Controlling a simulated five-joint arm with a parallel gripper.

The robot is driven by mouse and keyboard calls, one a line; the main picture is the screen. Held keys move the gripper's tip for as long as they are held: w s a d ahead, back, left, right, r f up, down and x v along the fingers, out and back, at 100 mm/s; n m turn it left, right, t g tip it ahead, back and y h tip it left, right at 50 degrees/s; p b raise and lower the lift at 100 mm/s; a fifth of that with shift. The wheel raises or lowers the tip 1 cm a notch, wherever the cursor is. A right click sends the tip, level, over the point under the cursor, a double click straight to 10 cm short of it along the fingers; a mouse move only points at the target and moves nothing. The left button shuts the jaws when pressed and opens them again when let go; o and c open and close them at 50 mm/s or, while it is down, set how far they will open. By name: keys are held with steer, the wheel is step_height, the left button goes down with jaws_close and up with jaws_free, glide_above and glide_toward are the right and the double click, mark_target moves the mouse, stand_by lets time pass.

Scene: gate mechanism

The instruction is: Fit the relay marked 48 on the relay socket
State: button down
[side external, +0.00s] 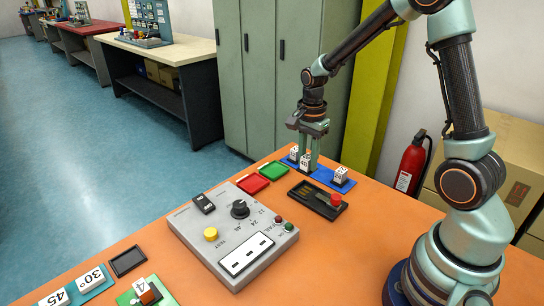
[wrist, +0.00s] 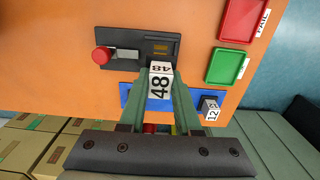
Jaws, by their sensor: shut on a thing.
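The relay marked 48 (wrist: 160,85) is a white block with black digits, held between my fingertips in the wrist view. My gripper (side external: 305,154) is shut on it over the blue rack (side external: 323,178) in the side view. I cannot tell whether the relay touches the rack. Another white relay (side external: 341,175) stands on the rack to the right. A relay marked 12 (wrist: 210,108) stands at the rack's right end in the wrist view. A black fixture (side external: 316,200) with a red knob lies in front of the rack. I cannot tell whether it is the relay socket.
A red tray (side external: 253,184) and a green tray (side external: 273,171) lie left of the fixture. A grey control box (side external: 232,232) with a black dial (side external: 240,209) and yellow button (side external: 211,234) stands nearer the camera. Open orange tabletop lies right of the box.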

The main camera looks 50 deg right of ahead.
steer(key=shift+f, duration=3.35)
steer(key=shift+f, duration=0.2)
steer(key=c, duration=0.5)
jaws_free()
steer(key=shift+r, duration=0.1)
step_height(320, 180, up, 12)
steer(key=shift+f, duration=0.1)
steer(key=s+a+r+n+t, duration=0.2)
steer(key=s+a+r+n, duration=0.1)
steer(key=n, duration=0.3)
steer(key=s+a+r+n+t, duration=0.1)
steer(key=s+a+r+n, duration=0.2)
steer(key=n, duration=0.3)
steer(key=s+a+r+n+t, duration=0.2)
steer(key=s+a+r+n, duration=0.2)
steer(key=n, duration=0.2)
steer(key=shift+r+t, duration=0.3)
steer(key=shift+r, duration=0.05)
